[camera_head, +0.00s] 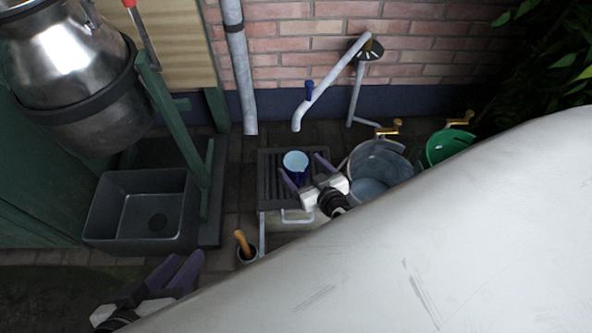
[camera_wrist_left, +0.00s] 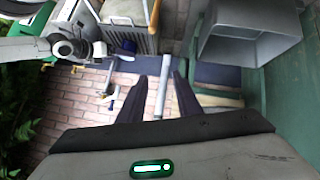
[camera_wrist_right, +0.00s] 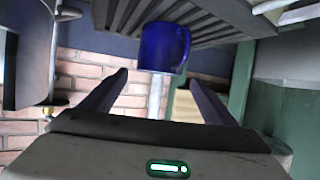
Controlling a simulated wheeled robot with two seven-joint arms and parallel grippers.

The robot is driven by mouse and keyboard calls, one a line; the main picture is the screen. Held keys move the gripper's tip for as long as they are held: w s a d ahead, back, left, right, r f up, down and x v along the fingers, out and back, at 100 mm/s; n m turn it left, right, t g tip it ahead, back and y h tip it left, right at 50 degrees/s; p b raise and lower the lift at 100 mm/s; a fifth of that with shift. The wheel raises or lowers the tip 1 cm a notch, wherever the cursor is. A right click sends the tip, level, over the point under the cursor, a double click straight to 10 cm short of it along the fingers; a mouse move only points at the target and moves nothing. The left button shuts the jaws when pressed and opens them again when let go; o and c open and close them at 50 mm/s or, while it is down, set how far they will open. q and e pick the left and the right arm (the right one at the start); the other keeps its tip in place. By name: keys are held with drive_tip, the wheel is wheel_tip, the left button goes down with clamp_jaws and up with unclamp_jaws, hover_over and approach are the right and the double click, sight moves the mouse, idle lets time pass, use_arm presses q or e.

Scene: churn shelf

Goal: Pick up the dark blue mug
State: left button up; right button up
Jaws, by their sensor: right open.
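The dark blue mug (camera_head: 294,161), pale blue inside, stands on a dark slatted grate in the head view. In the right wrist view the mug (camera_wrist_right: 163,46) appears just beyond my fingertips, roughly centred between them, with its handle to the right. My right gripper (camera_head: 301,165) is open and empty, its fingers reaching toward the mug from the near right side. In the right wrist view no finger of my right gripper (camera_wrist_right: 158,78) visibly touches it. My left gripper (camera_head: 177,262) is low at the left, its fingers parted and empty, away from the mug.
A grey pipe spout (camera_head: 298,122) with a blue lever hangs behind the mug. A metal bucket (camera_head: 366,165) and a green bucket (camera_head: 446,147) stand to the right. A dark square basin (camera_head: 119,231) and a metal churn (camera_head: 85,70) are left. A wooden-handled tool (camera_head: 241,240) stands in front.

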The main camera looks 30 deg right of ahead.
sight(291, 155)
drive_tip(key=w+f+b, duration=0.2)
drive_tip(key=w, duration=0.1)
drive_tip(key=shift+w+d+f+b, duration=0.1)
drive_tip(key=shift+d+f+b, duration=0.1)
drive_tip(key=shift+b, duration=0.1)
drive_tip(key=shift+w, duration=0.4)
drive_tip(key=c, duration=1.4)
use_arm(q)
drive_tip(key=d+r, duration=0.1)
drive_tip(key=r+t+h, duration=0.1)
drive_tip(key=shift+w+d+r+h, duration=0.2)
drive_tip(key=shift+d+r+h, duration=0.1)
drive_tip(key=shift+d+r, duration=0.1)
use_arm(e)
drive_tip(key=shift+r, duration=0.15)
drive_tip(key=shift+c, duration=1.1)
